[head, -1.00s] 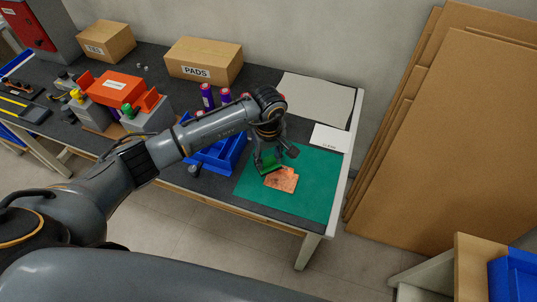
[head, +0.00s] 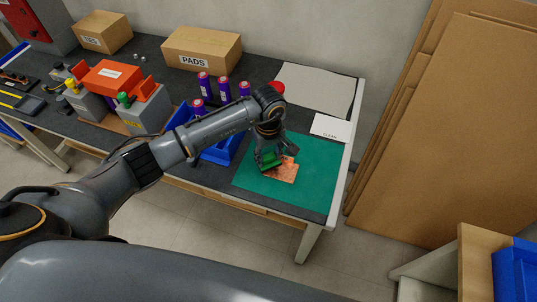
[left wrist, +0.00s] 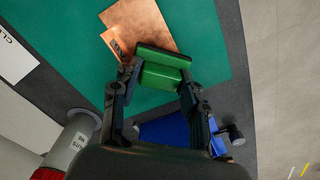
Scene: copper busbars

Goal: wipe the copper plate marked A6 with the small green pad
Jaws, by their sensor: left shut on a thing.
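The copper plate (head: 284,174) lies on a green mat (head: 312,196) near the table's right end. In the left wrist view the plate (left wrist: 148,22) is a stepped copper shape with a dark mark near its lower left edge, too unclear to read. My left gripper (head: 266,161) is shut on the small green pad (left wrist: 162,74), which shows between its two fingertips. The pad (head: 269,159) overlaps the plate's left edge in the head view; I cannot tell whether they touch. The pad and fingers hide part of the plate. My right gripper is not in view.
A blue tray (head: 222,152) stands left of the mat, with several purple cylinders (head: 224,90) behind it. A white card (head: 329,128) marked CLEAN and a grey sheet (head: 315,93) lie behind the mat. A box marked PADS (head: 203,52) stands at the back.

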